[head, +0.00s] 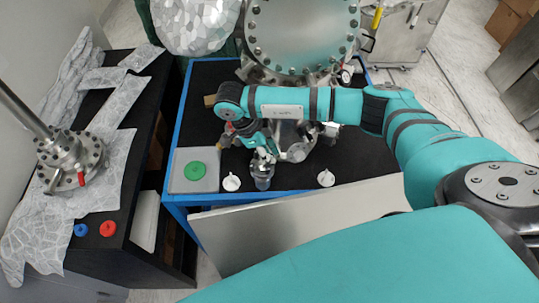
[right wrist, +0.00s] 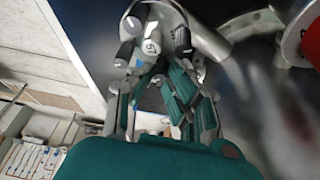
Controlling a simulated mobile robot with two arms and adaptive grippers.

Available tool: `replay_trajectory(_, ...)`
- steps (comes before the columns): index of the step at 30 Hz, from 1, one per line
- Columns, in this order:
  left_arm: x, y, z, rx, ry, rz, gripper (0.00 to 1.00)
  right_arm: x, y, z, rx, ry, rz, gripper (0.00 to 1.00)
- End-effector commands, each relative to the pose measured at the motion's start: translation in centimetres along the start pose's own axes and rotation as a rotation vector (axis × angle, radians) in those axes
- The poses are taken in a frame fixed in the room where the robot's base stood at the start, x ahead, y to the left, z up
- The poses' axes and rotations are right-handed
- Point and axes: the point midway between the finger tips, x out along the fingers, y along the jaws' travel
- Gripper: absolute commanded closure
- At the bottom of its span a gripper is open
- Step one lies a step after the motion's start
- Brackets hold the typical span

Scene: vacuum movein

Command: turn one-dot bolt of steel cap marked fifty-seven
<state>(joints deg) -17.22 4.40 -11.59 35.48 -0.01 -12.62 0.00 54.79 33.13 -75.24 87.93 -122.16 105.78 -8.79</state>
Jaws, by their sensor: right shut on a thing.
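My right gripper (head: 262,153) points down over the front part of the blue-edged table, with its fingers around a steel part (head: 262,183). In the right wrist view the gripper (right wrist: 155,45) has its grey fingertips on both sides of a pale round face marked 57, on the steel cap (right wrist: 151,47). The gripper is shut on this cap; whether the fingers press on its body or on a bolt is hard to tell. A small blue patch shows just below the number. No bolt with one dot can be made out. My left gripper is not in view.
A large flanged steel chamber (head: 305,35) stands behind. White handled parts stand left (head: 231,183) and right (head: 326,178) of the gripper. A grey box with a green disc (head: 195,170) sits at the table's left corner. A black bench (head: 115,225) stands further left.

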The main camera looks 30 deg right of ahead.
Motion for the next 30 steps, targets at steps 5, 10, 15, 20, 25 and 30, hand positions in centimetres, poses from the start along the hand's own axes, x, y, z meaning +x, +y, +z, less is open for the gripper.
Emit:
replay_trajectory(5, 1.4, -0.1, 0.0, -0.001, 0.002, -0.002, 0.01, 0.1, -0.2, 0.1, 0.130, -0.003, 0.050, 1.00)
replay_trajectory(10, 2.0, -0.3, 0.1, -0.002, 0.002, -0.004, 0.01, 0.0, -0.2, 0.1, 0.230, -0.004, 0.092, 1.00)
replay_trajectory(15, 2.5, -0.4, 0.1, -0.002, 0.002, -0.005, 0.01, 0.0, -0.3, 0.0, 0.300, -0.004, 0.121, 1.00)
replay_trajectory(20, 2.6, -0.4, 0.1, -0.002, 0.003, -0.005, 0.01, -0.1, -0.3, 0.0, 0.337, -0.004, 0.136, 1.00)
replay_trajectory(25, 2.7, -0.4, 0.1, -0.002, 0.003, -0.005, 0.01, -0.2, -0.3, 0.0, 0.352, -0.004, 0.142, 1.00)
replay_trajectory(30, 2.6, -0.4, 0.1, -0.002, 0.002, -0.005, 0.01, -0.2, -0.3, 0.0, 0.352, -0.004, 0.142, 1.00)
